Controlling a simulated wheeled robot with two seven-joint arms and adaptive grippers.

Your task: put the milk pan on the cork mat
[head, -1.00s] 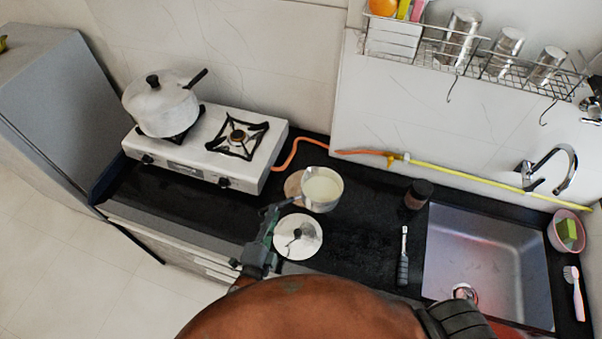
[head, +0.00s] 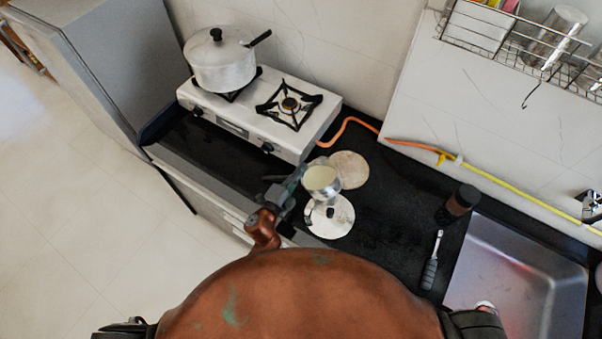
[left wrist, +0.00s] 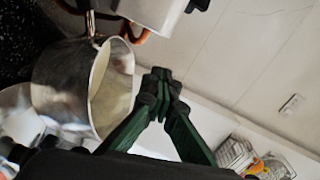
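The cork mat (head: 350,170) is a pale round disc lying bare on the black counter, just right of the pan. In the left wrist view the pan (left wrist: 65,90) appears large beside the green fingers (left wrist: 162,82), which are together at the tips. The exact grip is partly hidden. My right gripper is not in view.
A round lid (head: 332,222) with a dark knob lies below the pan. A white stove (head: 235,120) with a big lidded pot (head: 222,68) stands at the left. A brown jar (head: 460,202), a dark-handled tool (head: 431,265) and the sink (head: 515,280) are at the right.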

